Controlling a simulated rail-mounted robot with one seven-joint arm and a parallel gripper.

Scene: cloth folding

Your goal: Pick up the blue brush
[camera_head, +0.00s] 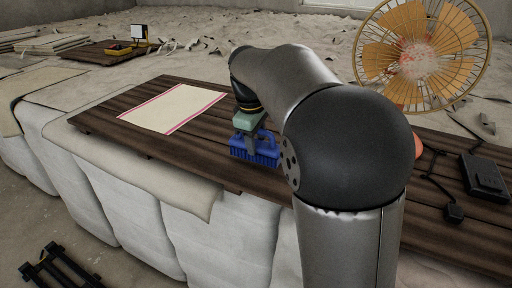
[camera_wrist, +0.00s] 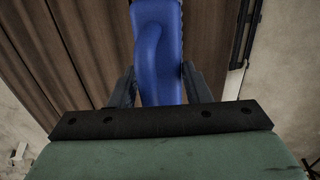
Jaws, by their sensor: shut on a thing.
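The blue brush (camera_head: 256,150) is at the wooden table's front edge, below my gripper in the head view. Its bristles face down. In the wrist view, the blue brush's handle (camera_wrist: 157,50) runs between the two dark fingers of my gripper (camera_wrist: 158,85). My gripper is shut on the handle. It also shows in the head view (camera_head: 252,138), partly hidden by my arm. I cannot tell whether the bristles touch the table.
A cream cloth with pink edges (camera_head: 172,107) lies flat on the wooden table (camera_head: 105,115) to the left. An orange fan (camera_head: 420,55) and a black box with a cable (camera_head: 484,177) are on the right. White wrapped bales (camera_head: 130,220) support the table.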

